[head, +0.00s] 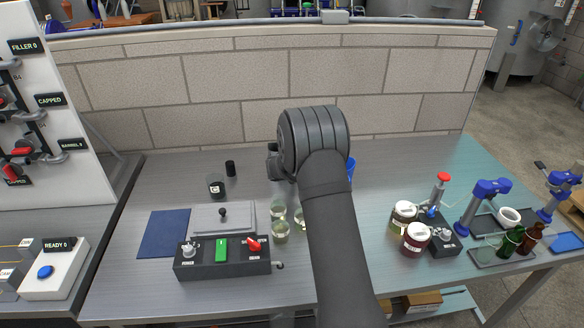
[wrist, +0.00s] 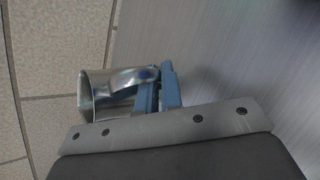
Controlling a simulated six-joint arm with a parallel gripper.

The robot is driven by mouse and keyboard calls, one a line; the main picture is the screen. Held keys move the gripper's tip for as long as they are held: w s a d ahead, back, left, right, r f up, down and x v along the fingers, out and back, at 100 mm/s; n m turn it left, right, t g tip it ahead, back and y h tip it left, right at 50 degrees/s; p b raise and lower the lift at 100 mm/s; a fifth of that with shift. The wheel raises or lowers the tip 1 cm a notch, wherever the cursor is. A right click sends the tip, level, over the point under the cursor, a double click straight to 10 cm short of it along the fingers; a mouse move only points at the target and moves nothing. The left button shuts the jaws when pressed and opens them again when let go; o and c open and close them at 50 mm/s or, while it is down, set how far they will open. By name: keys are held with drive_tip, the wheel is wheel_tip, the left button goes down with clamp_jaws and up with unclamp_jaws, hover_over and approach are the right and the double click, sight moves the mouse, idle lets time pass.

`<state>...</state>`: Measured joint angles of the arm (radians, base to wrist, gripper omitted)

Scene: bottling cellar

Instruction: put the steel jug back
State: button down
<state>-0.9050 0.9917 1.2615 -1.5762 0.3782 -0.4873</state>
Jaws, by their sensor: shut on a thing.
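The steel jug (wrist: 97,95) shows in the wrist view as a shiny open cylinder. Its mouth faces left in that picture, and its handle (wrist: 135,77) runs to my gripper. My gripper (wrist: 162,82) has blue fingers shut on the jug at its handle side. The bench lies beyond the fingers, and I cannot tell whether the jug touches it. In the head view my arm hides the jug and the fingers.
A control box (head: 221,260) with a green switch stands at the front left. Glasses (head: 280,232) stand close left of my arm. A blue mat (head: 163,234) lies further left. Jars (head: 416,238) and bottles (head: 511,241) stand at right. A brick wall (head: 180,90) borders the back.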

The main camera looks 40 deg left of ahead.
drive_tip(key=shift+f, duration=0.1)
drive_tip(key=c, duration=1.6)
unclamp_jaws()
drive_tip(key=v, duration=1.2)
drive_tip(key=x, duration=1.1)
drive_tip(key=shift+w+a+f, duration=0.1)
drive_tip(key=shift+w+f, duration=0.1)
drive_tip(key=shift+w, duration=0.15)
